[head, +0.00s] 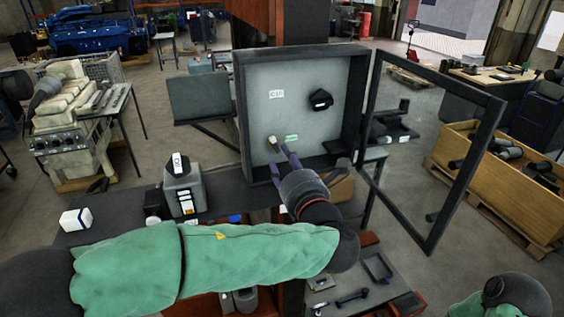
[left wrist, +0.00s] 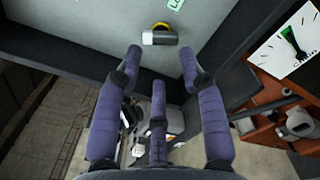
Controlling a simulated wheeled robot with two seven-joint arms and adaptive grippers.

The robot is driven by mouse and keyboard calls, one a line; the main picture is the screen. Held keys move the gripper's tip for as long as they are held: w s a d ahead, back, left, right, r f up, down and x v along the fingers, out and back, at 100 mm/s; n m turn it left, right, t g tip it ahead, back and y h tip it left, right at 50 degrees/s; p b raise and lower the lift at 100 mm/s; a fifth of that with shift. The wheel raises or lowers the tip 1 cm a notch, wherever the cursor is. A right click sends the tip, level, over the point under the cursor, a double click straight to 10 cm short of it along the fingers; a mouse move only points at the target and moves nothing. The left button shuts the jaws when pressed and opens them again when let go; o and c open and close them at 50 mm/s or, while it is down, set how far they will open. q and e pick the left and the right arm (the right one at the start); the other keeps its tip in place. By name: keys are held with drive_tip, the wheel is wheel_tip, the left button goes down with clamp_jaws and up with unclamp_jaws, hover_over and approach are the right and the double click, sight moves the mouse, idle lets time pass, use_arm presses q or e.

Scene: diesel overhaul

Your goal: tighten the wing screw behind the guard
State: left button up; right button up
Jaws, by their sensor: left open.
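The guard (head: 473,165), a dark hinged frame, stands swung open to the right of the box. My left gripper (head: 284,163) reaches into the box just below the screw. In the left wrist view its purple fingers (left wrist: 160,62) are spread and empty, with the screw beyond the fingertips, apparently untouched. My right gripper is out of view.
A black knob (head: 321,99) and a green label (head: 291,138) are on the same panel. A grey device (head: 184,188) and a white box (head: 76,219) stand on the bench to the left. A dial (left wrist: 288,45) shows at right in the left wrist view.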

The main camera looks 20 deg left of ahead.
sight(276, 146)
use_arm(q)
drive_tip(key=n+b, duration=0.4)
drive_tip(key=b, duration=0.1)
drive_tip(key=w+n+b, duration=0.1)
drive_tip(key=n+b, duration=0.3)
drive_tip(key=b, duration=0.1)
drive_tip(key=n+b, duration=0.4)
drive_tip(key=shift+w+a+f+b, duration=0.15)
drive_tip(key=shift+a+f+b, duration=0.05)
drive_tip(key=shift+a+b, duration=0.2)
drive_tip(key=shift+w+a+r+p, duration=0.2)
drive_tip(key=shift+w+a+p, duration=0.05)
drive_tip(key=shift+w+p, duration=0.15)
drive_tip(key=shift+w+a, duration=0.2)
drive_tip(key=shift+w, duration=0.05)
drive_tip(key=shift+w, duration=0.1)
drive_tip(key=shift+w+a+p, duration=0.35)
drive_tip(key=shift+w+a, duration=0.1)
drive_tip(key=shift+w, duration=0.15)
drive_tip(key=shift+s+d, duration=0.1)
drive_tip(key=shift+s, duration=0.05)
